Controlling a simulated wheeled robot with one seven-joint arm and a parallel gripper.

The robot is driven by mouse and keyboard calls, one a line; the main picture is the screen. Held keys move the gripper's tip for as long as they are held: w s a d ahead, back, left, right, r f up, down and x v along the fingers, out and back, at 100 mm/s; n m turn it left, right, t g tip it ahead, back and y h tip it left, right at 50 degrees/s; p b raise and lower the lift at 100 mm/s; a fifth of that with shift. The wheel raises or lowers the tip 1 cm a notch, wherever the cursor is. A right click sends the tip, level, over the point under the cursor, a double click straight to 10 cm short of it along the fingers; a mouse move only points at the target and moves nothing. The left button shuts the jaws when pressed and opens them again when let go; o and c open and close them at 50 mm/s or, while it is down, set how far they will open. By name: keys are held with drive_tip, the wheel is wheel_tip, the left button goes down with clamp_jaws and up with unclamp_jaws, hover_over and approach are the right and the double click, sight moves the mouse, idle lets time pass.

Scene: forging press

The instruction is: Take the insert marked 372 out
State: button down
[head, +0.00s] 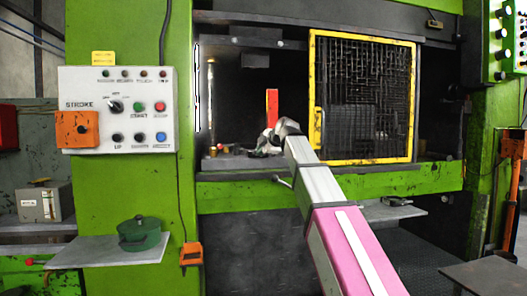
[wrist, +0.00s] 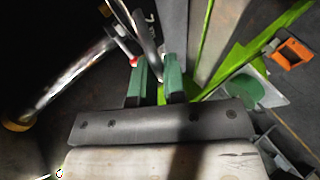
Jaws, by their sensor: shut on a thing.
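My gripper (wrist: 158,82) shows in the wrist view as two green-padded fingers close together. A thin curved silvery metal piece (wrist: 150,48) runs down between them, and the fingers are shut on it; I cannot tell whether it is the insert. No number 372 is readable in either view. In the head view my gripper (head: 268,146) is small inside the press opening, low over the bed (head: 235,163), and what it holds is hard to make out. A red upright bar (head: 272,104) stands behind it.
A yellow-framed mesh guard (head: 317,95) stands right of my arm. The green front beam (head: 400,180) runs below it. A shiny cylinder (wrist: 62,82) lies left of the fingers in the wrist view. A green pot (head: 139,234) sits on the left shelf (head: 105,253).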

drive_tip(key=shift+s+d, duration=0.25)
drive_tip(key=shift+s, duration=0.55)
drive_tip(key=c, duration=1.1)
unclamp_jaws()
drive_tip(key=v, duration=1)
drive_tip(key=shift+s+d+r, duration=0.15)
drive_tip(key=shift+s+d, duration=0.05)
